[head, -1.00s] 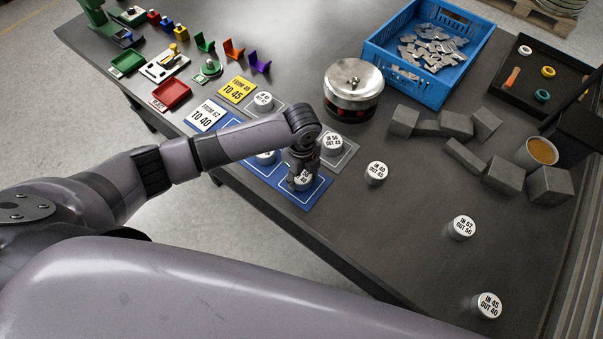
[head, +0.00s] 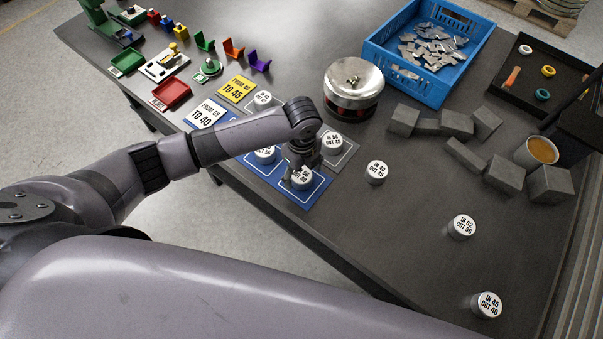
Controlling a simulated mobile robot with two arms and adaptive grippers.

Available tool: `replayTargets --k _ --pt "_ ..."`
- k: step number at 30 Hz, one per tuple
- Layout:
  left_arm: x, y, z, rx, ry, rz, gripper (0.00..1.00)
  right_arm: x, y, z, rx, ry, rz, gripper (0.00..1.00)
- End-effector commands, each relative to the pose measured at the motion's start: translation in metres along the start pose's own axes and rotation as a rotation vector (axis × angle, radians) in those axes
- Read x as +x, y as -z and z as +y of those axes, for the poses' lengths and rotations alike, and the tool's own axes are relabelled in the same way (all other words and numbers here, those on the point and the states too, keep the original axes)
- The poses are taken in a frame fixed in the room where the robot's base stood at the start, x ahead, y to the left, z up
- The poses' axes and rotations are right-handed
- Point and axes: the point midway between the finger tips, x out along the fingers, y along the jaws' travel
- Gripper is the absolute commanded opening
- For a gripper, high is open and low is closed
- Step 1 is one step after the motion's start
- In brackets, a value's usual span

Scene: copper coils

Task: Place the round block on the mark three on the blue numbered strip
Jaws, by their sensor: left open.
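The blue strip (head: 316,190) runs along the table's near edge from a white "FROM 62 TO 40" label (head: 206,115). A round silvery block (head: 302,179) with a white lettered top stands upright on its last square, at the right end. Another round block (head: 265,155) stands on the square before it. My left gripper (head: 297,168) is open, low at the end block, with its fingers beside and partly over it. Whether the fingers touch the block cannot be told. My left forearm hides part of the strip towards its label. My right gripper is not in view.
A grey strip (head: 350,150) lies behind, with blocks at "IN 56 OUT 45" (head: 332,140) and farther left (head: 263,100). Loose round blocks (head: 376,172) (head: 462,227) (head: 488,305) stand right. A metal pot (head: 353,84), blue crate (head: 375,58) and grey blocks (head: 504,175) stand behind.

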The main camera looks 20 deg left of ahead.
Motion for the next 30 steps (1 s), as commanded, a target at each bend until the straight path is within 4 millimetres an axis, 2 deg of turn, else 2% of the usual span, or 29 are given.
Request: replayTargets --k 9,15,20,30 --pt "-0.068 0.0 -0.001 0.002 0.005 -0.001 0.67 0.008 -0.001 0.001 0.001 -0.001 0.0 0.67" --pt "-0.097 0.0 -0.001 0.001 0.002 0.0 0.67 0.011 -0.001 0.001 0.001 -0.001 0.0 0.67" --pt "-0.105 0.0 0.0 0.0 0.0 0.0 0.67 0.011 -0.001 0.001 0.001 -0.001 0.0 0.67" --pt "-0.106 0.0 0.0 0.0 0.0 0.0 0.67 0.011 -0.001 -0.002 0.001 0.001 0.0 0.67"
